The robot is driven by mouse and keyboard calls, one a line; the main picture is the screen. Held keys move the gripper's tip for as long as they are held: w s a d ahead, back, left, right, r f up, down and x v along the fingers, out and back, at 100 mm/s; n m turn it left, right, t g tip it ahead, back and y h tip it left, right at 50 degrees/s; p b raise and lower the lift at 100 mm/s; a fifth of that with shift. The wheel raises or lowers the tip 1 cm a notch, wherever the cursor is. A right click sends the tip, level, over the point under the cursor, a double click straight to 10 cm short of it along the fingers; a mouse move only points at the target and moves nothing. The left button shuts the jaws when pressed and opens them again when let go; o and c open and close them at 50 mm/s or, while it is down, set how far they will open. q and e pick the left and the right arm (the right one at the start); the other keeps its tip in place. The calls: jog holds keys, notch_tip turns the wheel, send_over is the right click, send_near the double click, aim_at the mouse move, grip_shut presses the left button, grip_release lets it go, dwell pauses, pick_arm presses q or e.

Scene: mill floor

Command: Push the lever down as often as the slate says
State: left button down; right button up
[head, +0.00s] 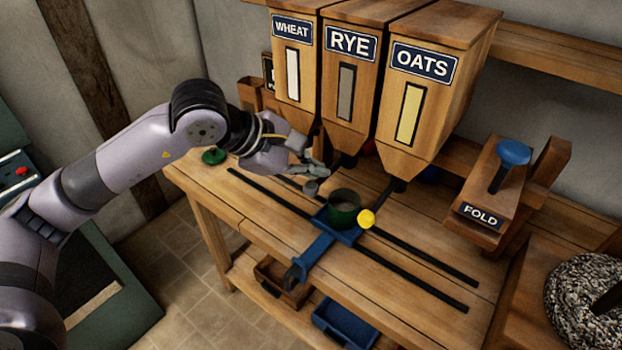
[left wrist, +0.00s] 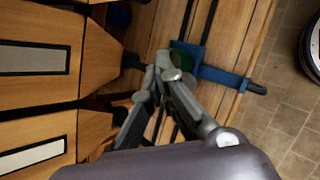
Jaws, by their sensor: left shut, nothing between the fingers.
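My left gripper (head: 318,172) is shut and empty, below the outlets of the wheat (head: 293,75) and rye (head: 345,85) hoppers. A grey knob (head: 311,187) shows right by its fingertips; I cannot tell whether they touch. In the left wrist view the knob (left wrist: 172,74) is just beyond the fingertips. The oats hopper (head: 430,90) has a black lever with a yellow knob (head: 366,218). The wheat lever is not clearly seen. The slate (head: 268,73) is mostly hidden behind the wheat hopper; its writing is unreadable. My right gripper is out of view.
A green knob-like lid (head: 214,156) lies at the left of the bench. A FOLD block (head: 482,215) with a blue-topped handle stands right.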

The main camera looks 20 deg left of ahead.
pick_arm(q)
jog(key=shift+r, duration=0.1)
jog(key=shift+r+p, duration=1.3)
jog(key=shift+r, duration=1.1)
